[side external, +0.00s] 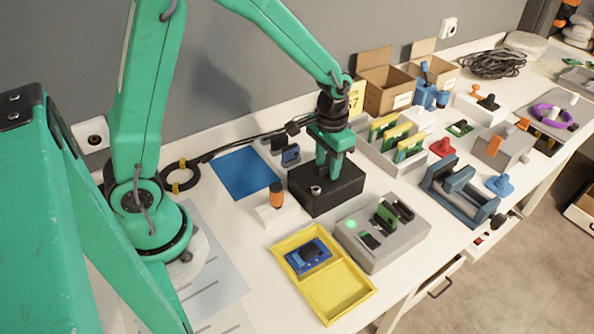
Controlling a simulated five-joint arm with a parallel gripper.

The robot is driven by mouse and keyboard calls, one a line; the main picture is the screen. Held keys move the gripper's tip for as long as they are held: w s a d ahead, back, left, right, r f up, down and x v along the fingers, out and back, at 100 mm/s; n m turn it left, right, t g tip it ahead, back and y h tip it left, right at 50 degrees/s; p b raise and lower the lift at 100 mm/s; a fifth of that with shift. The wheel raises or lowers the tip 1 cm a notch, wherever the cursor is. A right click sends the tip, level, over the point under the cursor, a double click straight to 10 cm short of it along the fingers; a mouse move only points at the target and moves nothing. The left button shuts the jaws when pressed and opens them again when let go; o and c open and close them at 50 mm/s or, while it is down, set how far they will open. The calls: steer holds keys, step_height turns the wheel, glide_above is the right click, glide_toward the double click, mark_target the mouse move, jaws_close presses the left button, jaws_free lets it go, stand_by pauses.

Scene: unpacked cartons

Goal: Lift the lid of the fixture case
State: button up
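I cannot tell for sure whether this is the fixture case. My gripper (330,172) points down over a black box (340,196) behind the yellow case. Its green fingers reach to or just above the box top, and I cannot tell whether they touch. The space between the fingertips is too small to read. A small round metallic part (316,189) shows on the box top.
A grey slotted unit with a green light (378,259) stands right of the yellow case. An orange-topped piece on a white block (277,198) is left of the black box. A white tray of boards (384,158) and open cartons (386,79) stand behind right.

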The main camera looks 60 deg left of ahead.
mark_target(328, 165)
jaws_close()
steer(key=shift+r, duration=0.15)
stand_by(0.4)
steer(key=shift+r, duration=0.5)
steer(key=r, duration=0.3)
steer(key=shift+s+d+r, duration=0.1)
steer(key=shift+d+r, duration=0.05)
steer(key=shift+d, duration=0.1)
steer(key=s+d+r, duration=0.6)
steer(key=d, duration=0.3)
steer(key=shift+s+r, duration=0.25)
steer(key=shift+s, duration=0.05)
